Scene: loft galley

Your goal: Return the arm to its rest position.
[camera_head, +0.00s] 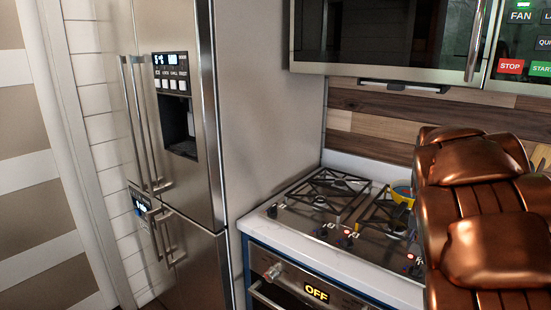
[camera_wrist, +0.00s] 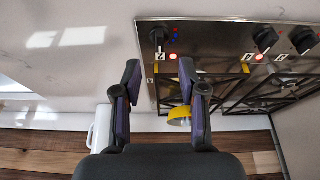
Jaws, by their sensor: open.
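My gripper (camera_wrist: 159,70) shows in the wrist view with its two dark, purple-lined fingers apart and nothing between them. It is over the edge of the stovetop, beside the white counter; its height above them is hard to judge. My copper-coloured arm (camera_head: 482,220) fills the right side of the head view and hides part of the stove and counter. The gripper itself cannot be made out in the head view.
The gas stovetop (camera_head: 330,212) carries black grates; some knobs have red lights. A yellow bowl (camera_head: 402,192) is partly hidden behind my arm. The microwave (camera_head: 385,38) hangs above. The steel fridge (camera_head: 180,130) stands left.

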